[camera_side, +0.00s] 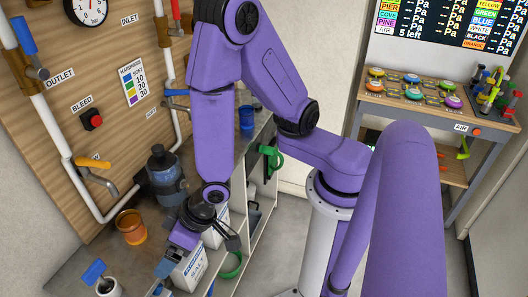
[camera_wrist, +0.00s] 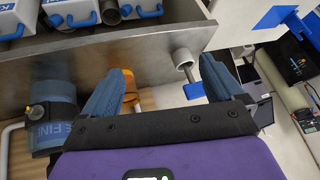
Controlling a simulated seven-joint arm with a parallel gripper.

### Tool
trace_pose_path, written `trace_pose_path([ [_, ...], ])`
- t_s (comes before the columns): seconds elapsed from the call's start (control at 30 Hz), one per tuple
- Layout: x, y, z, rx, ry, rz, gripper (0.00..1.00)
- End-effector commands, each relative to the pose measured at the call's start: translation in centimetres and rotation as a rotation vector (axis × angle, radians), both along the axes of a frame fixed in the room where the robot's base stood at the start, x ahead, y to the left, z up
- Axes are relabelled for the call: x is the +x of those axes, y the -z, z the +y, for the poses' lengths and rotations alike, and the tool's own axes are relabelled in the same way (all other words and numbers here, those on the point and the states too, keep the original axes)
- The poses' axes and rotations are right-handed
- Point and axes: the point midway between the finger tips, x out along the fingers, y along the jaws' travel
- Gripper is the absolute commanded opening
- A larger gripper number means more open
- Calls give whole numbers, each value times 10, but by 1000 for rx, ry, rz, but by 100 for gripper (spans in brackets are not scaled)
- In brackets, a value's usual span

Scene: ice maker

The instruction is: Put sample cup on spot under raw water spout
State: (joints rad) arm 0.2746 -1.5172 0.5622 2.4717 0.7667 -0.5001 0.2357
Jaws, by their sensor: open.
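The orange sample cup (camera_side: 131,226) stands upright on the grey bench below the wall panel. An orange thing, which looks like this cup, shows in the wrist view (camera_wrist: 147,102), partly hidden behind my left finger. My gripper (camera_side: 190,246) is to the right of the cup in the side view, apart from it. Its two blue fingers are spread and empty in the wrist view (camera_wrist: 167,70). A yellow-handled tap (camera_side: 94,174) sticks out from the panel above and left of the cup; its label is too small to read. No marked spot is clearly visible.
White salt bags (camera_side: 188,268) are beside and below my gripper. In the wrist view, a grey pipe end (camera_wrist: 183,58) lies just beyond the fingers.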

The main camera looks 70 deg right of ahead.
Motion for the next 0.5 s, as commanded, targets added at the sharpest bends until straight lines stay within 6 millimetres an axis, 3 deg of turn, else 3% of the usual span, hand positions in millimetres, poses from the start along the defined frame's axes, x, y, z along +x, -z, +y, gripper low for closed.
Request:
trace_pose_path([
  [0.13, -36, -34, -7, -5, -199, 139, 94],
  [0.27, -68, -64, -29, -57, -387, 219, 94],
  [0.5, -111, -114, -105, -246, -689, 277, 94],
])
